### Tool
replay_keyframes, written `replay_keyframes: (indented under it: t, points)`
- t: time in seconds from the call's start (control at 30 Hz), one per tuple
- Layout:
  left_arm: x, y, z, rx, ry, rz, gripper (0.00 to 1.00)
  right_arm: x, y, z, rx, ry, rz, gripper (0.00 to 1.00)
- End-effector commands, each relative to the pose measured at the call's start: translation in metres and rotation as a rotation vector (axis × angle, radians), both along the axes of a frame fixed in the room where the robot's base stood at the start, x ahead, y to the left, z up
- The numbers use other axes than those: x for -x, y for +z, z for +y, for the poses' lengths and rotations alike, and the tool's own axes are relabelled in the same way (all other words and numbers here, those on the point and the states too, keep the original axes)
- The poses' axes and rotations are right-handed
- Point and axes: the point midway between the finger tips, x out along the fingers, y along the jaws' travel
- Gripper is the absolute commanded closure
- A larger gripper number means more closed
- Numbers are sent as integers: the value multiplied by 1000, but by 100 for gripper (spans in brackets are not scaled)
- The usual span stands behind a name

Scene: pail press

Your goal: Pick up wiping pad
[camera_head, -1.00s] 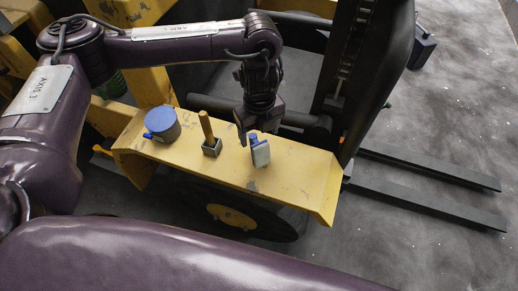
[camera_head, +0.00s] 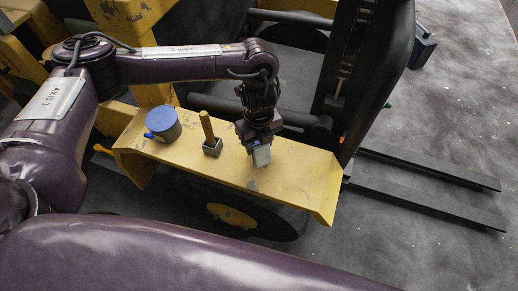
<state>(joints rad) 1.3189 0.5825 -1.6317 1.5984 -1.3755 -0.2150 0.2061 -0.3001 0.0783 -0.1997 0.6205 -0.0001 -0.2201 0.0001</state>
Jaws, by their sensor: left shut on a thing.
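The wiping pad (camera_head: 261,155) is a small grey block with a blue part, in the head view near the middle of the yellow shelf. My left gripper (camera_head: 255,142) has come down over it from above and is shut on its upper part. The gripper hides most of the blue part. The pad's lower end is at the shelf surface; I cannot tell whether it touches. My right gripper is not in view.
A wooden-handled tool in a dark square holder (camera_head: 212,147) stands just left of the pad. A blue-lidded pail (camera_head: 163,124) stands further left on the yellow shelf (camera_head: 300,182). A dark forklift mast (camera_head: 362,75) rises behind right. The shelf's right end is clear.

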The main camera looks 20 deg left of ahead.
Motion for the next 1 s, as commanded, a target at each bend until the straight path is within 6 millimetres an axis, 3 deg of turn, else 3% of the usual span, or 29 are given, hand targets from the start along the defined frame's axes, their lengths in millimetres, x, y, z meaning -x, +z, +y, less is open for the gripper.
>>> replay_keyframes:
  t: [0.27,0.47,0.57,0.8,1.0]
  points:
    - [0,2,0,1,0,-1,82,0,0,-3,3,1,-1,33]
    - [-1,16,0,2,0,-2,82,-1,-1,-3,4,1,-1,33]
    - [-2,34,0,1,0,-6,82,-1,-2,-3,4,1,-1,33]
    - [-3,107,0,-1,-2,-11,82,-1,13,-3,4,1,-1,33]
    - [-2,157,0,-2,-1,-8,82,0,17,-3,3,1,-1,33]
